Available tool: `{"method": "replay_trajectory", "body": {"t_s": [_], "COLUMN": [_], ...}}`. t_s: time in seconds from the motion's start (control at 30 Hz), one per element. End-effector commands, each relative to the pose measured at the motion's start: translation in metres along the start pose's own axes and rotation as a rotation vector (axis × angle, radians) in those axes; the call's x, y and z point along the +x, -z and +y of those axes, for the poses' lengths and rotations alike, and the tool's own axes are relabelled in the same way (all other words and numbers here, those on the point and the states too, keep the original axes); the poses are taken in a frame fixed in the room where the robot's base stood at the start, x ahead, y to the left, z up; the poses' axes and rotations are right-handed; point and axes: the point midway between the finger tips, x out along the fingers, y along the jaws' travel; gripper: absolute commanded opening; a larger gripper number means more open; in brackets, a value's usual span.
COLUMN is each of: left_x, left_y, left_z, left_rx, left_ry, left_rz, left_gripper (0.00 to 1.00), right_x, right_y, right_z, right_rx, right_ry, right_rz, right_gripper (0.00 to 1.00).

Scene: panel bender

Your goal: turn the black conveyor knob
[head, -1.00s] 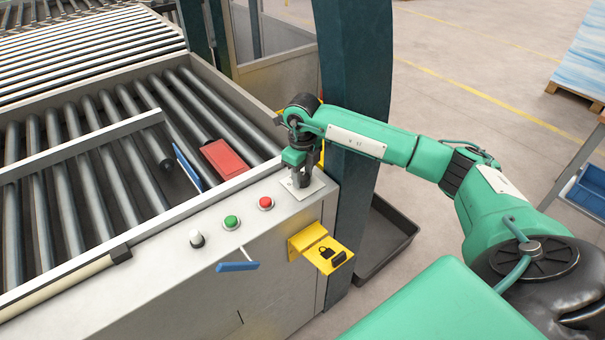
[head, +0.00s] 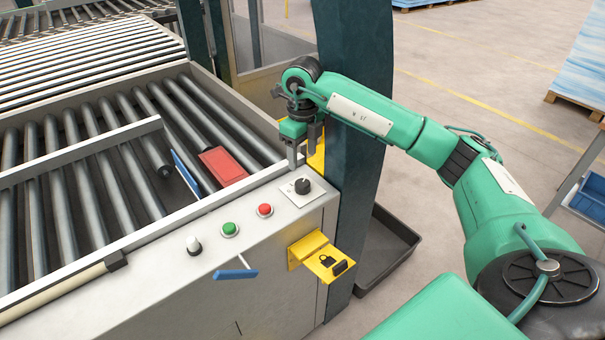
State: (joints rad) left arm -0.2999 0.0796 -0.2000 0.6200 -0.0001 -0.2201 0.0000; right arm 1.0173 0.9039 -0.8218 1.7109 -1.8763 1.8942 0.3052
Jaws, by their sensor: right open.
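The black conveyor knob (head: 302,186) stands on a light square plate (head: 303,193) at the right end of the conveyor's metal front ledge. My left gripper is not in the picture.
A yellow lock bracket (head: 320,257) juts from the front face. A red block (head: 222,166) lies on the rollers. A dark teal post (head: 352,190) stands close on the right.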

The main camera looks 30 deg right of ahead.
Motion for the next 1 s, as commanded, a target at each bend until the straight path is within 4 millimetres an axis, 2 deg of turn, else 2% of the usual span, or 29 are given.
{"method": "replay_trajectory", "body": {"t_s": [0.13,0.33,1.0], "left_x": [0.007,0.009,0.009], "left_y": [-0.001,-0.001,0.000], "left_z": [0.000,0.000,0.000], "left_rx": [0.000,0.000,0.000], "left_ry": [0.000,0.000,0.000], "left_rz": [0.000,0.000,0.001], "left_gripper": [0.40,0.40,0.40], "right_x": [-0.025,-0.044,-0.047], "right_y": [-0.001,0.000,0.000], "right_z": [0.000,0.000,0.000], "right_rx": [0.001,0.001,0.001], "right_ry": [0.000,0.000,-0.001], "right_rz": [-0.003,0.000,0.001], "right_gripper": [0.59,0.59,0.59]}}
